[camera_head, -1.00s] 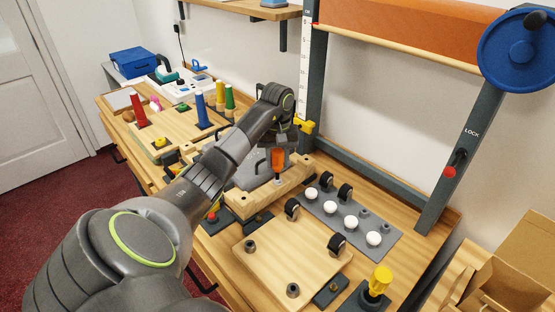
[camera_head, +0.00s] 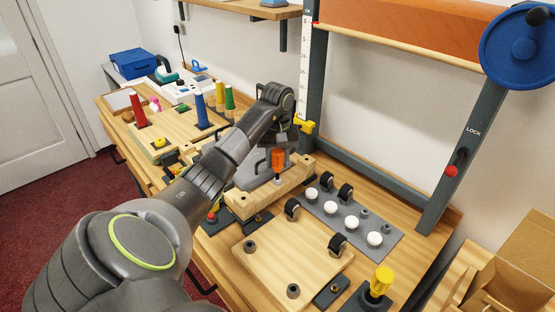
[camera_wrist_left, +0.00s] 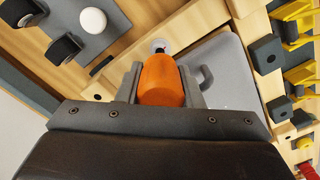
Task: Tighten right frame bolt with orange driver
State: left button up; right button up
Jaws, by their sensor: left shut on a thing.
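The orange driver (camera_head: 278,160) stands upright over the near-right part of the wooden frame (camera_head: 296,178). My left gripper (camera_head: 281,144) is shut on the driver's handle from above. In the left wrist view the orange handle (camera_wrist_left: 160,82) sits between the two fingers (camera_wrist_left: 162,84). The driver's tip points at a pale round bolt head (camera_wrist_left: 160,46) on the frame; whether it touches is hard to tell. My right gripper is not in view.
A pale board (camera_head: 290,262) is in front. A yellow-handled tool (camera_head: 379,281) stands front right. Red, blue and green handles stand at left.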

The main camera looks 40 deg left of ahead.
pick_arm(q)
jog(key=shift+f, duration=0.1)
jog(key=shift+f+b, duration=0.1)
jog(key=shift+b, duration=0.35)
dwell(0.4)
jog(key=m, duration=0.2)
jog(key=shift+m, duration=0.4)
jog(key=m, duration=0.3)
jog(key=shift+d+m, duration=0.1)
jog(key=shift+m, duration=0.3)
jog(key=o, duration=0.8)
